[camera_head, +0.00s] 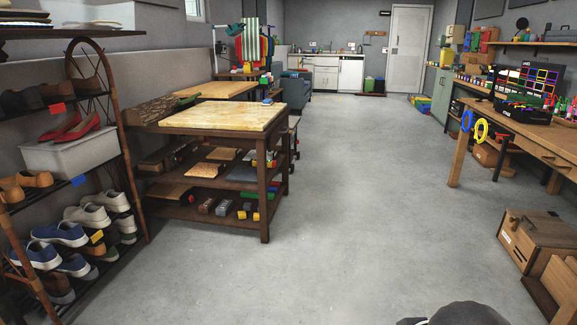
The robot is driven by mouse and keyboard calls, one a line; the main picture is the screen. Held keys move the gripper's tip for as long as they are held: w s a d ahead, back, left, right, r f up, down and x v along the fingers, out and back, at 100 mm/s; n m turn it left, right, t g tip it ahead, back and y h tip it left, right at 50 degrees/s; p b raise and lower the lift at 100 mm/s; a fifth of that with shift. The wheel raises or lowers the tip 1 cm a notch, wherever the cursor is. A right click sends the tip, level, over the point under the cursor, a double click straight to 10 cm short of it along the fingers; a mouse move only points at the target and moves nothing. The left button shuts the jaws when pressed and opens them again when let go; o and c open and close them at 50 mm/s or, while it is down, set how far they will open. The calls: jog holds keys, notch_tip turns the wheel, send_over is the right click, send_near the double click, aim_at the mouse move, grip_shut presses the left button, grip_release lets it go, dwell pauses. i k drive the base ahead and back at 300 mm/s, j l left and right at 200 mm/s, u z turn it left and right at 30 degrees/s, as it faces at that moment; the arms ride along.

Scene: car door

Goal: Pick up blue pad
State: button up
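A small blue item (268,101), which may be the blue pad, lies at the far right corner of the wooden workbench top (225,118). It is too small to make out in detail. A flat blue-grey piece (243,173) lies on the bench's middle shelf; I cannot tell what it is. A dark rounded shape cut off at the bottom edge may be part of my arm. My gripper's fingers are not in view, and nothing is seen touching the small blue item.
A shoe rack (130,175) stands at the left. A second wooden table (215,90) stands behind the workbench. The grey floor (350,190) between is clear.

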aim_at(266, 102)
jog(key=i, duration=2.4)
